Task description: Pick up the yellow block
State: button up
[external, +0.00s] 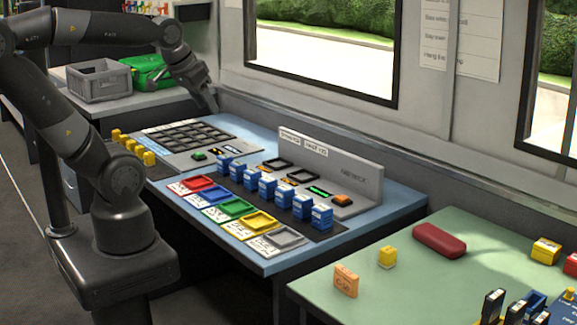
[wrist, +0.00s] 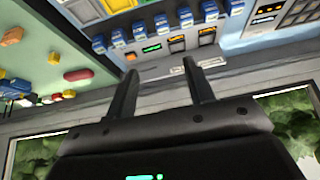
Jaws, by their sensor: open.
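A yellow block (external: 387,257) with a pale lower part stands on the green table (external: 400,290) at the right in the external view. In the wrist view, which is turned over, a small yellow block (wrist: 54,58) shows at the left on the green surface. Other yellow blocks (external: 135,149) stand in a row at the left end of the blue table. My gripper (external: 211,108) is over the back left of the blue table, far from the block on the green table. In the wrist view its fingers (wrist: 159,62) are apart with nothing between them.
An orange block (external: 345,281) and a dark red case (external: 439,241) lie close to the yellow block. Several blue blocks (external: 267,188) and coloured trays fill the blue table before a grey upright panel (external: 330,165). Blue and black items crowd the right corner. A windowed wall runs behind.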

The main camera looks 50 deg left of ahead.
jog(key=shift+s, duration=0.45)
jog(key=shift+o, duration=0.4)
